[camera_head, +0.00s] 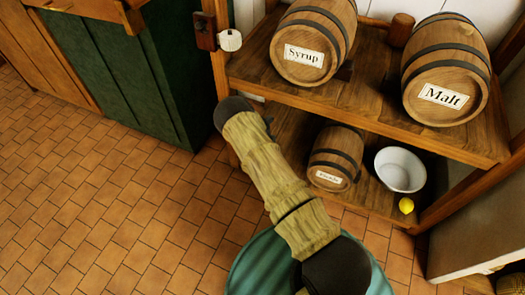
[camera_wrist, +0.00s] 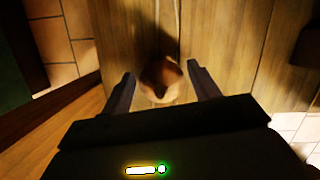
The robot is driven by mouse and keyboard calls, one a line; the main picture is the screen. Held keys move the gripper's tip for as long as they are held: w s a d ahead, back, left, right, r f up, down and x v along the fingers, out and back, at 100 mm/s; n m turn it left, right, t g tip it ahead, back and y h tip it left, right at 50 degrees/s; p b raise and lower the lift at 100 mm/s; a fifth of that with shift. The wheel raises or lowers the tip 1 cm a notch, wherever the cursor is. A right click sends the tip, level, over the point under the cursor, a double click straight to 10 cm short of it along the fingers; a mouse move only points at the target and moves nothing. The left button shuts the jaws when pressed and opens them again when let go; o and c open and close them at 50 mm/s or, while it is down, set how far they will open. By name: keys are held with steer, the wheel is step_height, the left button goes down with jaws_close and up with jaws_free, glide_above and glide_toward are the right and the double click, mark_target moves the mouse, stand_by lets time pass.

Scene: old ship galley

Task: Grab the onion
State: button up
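The onion (camera_wrist: 160,82) is a brownish round thing on wooden planks in the wrist view, with a dark shadow beyond it. My gripper (camera_wrist: 160,69) is open, with one dark finger on each side of the onion. The fingertips reach about level with the onion, and a gap shows at the right finger; at the left finger the gap is narrow. In the head view neither the onion nor my gripper can be made out; my arm covers part of the shelf's left end.
A wooden shelf unit (camera_head: 330,98) holds a Syrup barrel (camera_head: 305,30) and a Malt barrel (camera_head: 446,68) on top. Its lower shelf has a smaller barrel (camera_head: 337,152), a white bowl (camera_head: 400,169) and a yellow lemon-like thing (camera_head: 406,205). Tiled floor (camera_head: 100,190) is clear at left.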

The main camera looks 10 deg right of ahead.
steer(key=c, duration=0.6)
steer(key=shift+c, duration=0.2)
